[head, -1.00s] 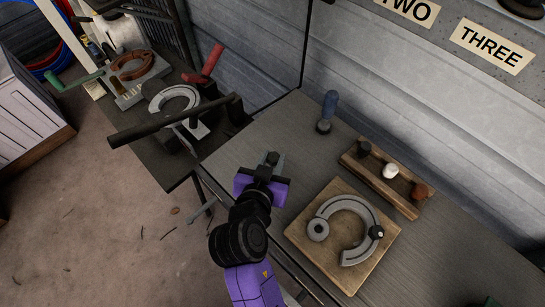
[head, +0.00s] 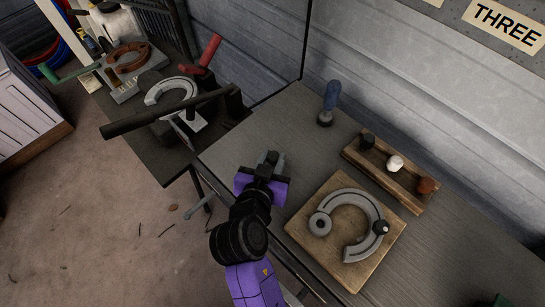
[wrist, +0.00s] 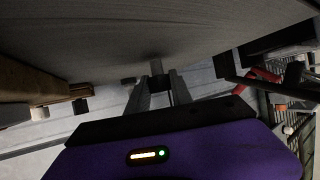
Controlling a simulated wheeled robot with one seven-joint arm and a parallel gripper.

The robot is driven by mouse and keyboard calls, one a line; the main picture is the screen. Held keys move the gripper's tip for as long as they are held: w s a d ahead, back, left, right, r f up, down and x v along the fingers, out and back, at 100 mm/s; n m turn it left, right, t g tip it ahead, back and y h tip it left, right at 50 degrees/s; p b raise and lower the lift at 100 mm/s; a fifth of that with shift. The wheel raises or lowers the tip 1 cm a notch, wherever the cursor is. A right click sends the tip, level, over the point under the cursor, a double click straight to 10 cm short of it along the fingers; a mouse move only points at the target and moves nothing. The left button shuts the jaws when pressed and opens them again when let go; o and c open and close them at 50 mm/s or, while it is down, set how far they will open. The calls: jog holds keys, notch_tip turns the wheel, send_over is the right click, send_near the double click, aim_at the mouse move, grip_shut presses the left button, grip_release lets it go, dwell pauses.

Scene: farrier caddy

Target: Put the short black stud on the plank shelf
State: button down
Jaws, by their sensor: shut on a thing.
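My gripper (head: 270,159) is above the near left part of the grey bench (head: 300,150). In the wrist view its fingers (wrist: 157,88) are closed around a small dark, stubby piece (wrist: 156,66), which looks like the short black stud. In the head view it is barely visible between the fingertips. A wooden rack (head: 405,186) on the bench holds another black piece (head: 367,140), a white one (head: 395,163) and a brown one (head: 426,186). I cannot tell whether this rack is the plank shelf; no other plank shelf is clearly visible.
A blue-handled tool (head: 329,102) stands behind. A dark side table (head: 165,165) at left carries a hammer (head: 165,110) and another horseshoe. A corrugated wall (head: 420,90) bounds the back.

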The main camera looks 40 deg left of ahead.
jog(key=shift+f+b, duration=0.3)
jog(key=shift+f, duration=0.1)
jog(key=c, duration=1.1)
grip_release()
jog(key=shift+o, duration=0.2)
jog(key=shift+s, duration=0.1)
jog(key=v, duration=0.7)
jog(key=shift+s+d+r, duration=0.1)
jog(key=shift+s+r, duration=0.15)
